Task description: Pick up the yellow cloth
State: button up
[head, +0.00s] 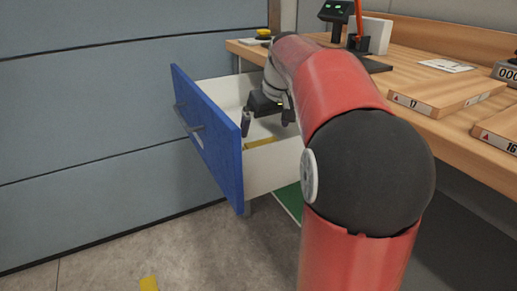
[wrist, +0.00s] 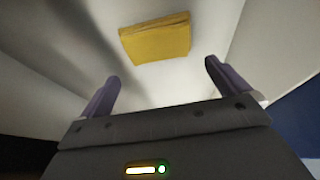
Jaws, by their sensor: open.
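The yellow cloth (wrist: 157,40) is a folded flat rectangle on the white drawer floor, seen in the wrist view ahead of and between my fingers. In the head view only a yellow strip of it (head: 259,143) shows above the drawer's near side wall. My gripper (head: 268,118) is over the open drawer, pointing down, with its fingers apart and empty. Both fingers also show in the wrist view (wrist: 159,88), with a gap between them and the cloth. The drawer (head: 272,167) is pulled out and has a blue front panel (head: 209,134).
The wooden worktop (head: 408,72) lies right of the drawer, with numbered wooden boards (head: 447,94), a black stand (head: 370,62) and a small yellow-topped item (head: 263,33). A grey-blue wall (head: 80,110) stands left. The drawer's walls closely surround my gripper. Floor in front is open.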

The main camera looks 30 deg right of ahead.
aim_at(261, 141)
jog(key=x, duration=0.6)
jog(key=shift+w+f+b, duration=0.2)
jog(key=shift+f+b, duration=0.1)
jog(key=shift+b, duration=0.05)
jog(key=c, duration=0.7)
jog(key=shift+r, duration=0.1)
jog(key=shift+r, duration=0.1)
notch_tip(261, 141, up, 28)
jog(key=p, duration=0.7)
